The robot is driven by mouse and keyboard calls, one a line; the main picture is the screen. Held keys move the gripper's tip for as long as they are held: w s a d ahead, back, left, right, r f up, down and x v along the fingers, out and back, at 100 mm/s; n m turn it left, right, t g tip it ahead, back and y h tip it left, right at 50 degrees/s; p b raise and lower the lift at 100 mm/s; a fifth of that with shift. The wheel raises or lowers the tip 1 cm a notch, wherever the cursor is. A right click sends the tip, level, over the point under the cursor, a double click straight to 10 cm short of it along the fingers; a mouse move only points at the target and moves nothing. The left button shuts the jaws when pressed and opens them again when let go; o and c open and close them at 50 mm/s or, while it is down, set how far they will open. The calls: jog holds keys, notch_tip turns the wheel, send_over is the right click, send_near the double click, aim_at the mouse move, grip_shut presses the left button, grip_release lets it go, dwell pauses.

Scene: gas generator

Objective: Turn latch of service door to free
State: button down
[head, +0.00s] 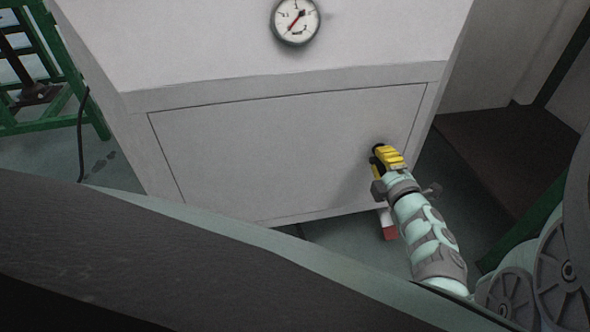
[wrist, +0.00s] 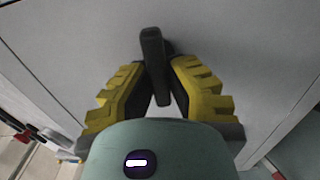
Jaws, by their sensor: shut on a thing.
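The service door (head: 270,155) is a pale grey panel outlined by a thin dark seam on the front of a grey cabinet. It looks shut flush in its frame. Its latch (wrist: 153,52) is a dark bar-shaped handle near the door's right side. In the wrist view the bar stands nearly upright in the picture, tilted slightly. My gripper (head: 384,153), with yellow fingers, is shut on the latch, one finger on each side in the wrist view (wrist: 160,72). In the head view the fingers hide most of the latch.
A round pressure gauge (head: 296,20) sits on the cabinet above the door. A red and white object (head: 388,224) is low beneath the cabinet, behind my arm. A green metal frame (head: 75,70) stands at the left. Floor (head: 125,160) is open left of the cabinet.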

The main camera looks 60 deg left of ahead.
jog(key=shift+f, duration=0.25)
jog(key=c, duration=0.9)
grip_release()
jog(key=shift+a+r, duration=0.15)
jog(key=shift+c, duration=0.2)
jog(key=v, duration=1.2)
